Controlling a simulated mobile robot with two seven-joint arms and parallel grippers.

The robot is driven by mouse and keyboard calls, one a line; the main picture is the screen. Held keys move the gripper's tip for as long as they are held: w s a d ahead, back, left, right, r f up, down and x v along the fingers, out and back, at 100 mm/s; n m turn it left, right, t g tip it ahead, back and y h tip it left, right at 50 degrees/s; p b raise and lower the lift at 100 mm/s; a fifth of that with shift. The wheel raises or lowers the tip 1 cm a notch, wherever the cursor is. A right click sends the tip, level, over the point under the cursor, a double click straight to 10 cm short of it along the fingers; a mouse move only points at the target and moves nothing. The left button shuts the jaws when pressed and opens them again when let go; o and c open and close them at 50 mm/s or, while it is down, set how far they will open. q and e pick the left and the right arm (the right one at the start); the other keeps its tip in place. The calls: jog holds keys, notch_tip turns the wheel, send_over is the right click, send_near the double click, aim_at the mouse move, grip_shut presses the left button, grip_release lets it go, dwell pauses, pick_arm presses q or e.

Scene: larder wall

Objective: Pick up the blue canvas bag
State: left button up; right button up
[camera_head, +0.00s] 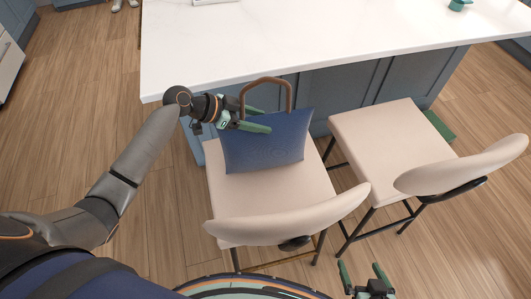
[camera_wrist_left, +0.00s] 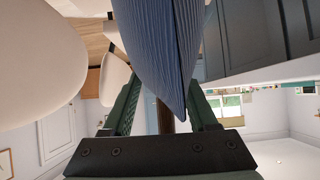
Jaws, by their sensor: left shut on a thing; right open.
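The blue canvas bag (camera_head: 264,147) stands upright on the seat of the left chair, with a brown looped handle (camera_head: 267,79) above it. My left gripper (camera_head: 256,120) reaches in from the left at the bag's top, with its green fingers on either side of it. It is shut on the bag. In the left wrist view the bag (camera_wrist_left: 160,50) fills the middle between the two green fingers (camera_wrist_left: 163,105), with a bit of brown handle below it. My right gripper (camera_head: 367,285) is open and empty at the bottom edge, well apart from the bag.
The left chair (camera_head: 220,190) has its backrest on the near side of the bag. A second cream chair (camera_head: 385,140) stands to the right. A white counter (camera_head: 330,45) runs close behind the bag. Wooden floor (camera_head: 80,100) lies free at the left.

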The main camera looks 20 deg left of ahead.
pick_arm(q)
grip_shut()
dwell(0.3)
jog(key=shift+w+r, duration=0.1)
jog(key=shift+r, duration=0.15)
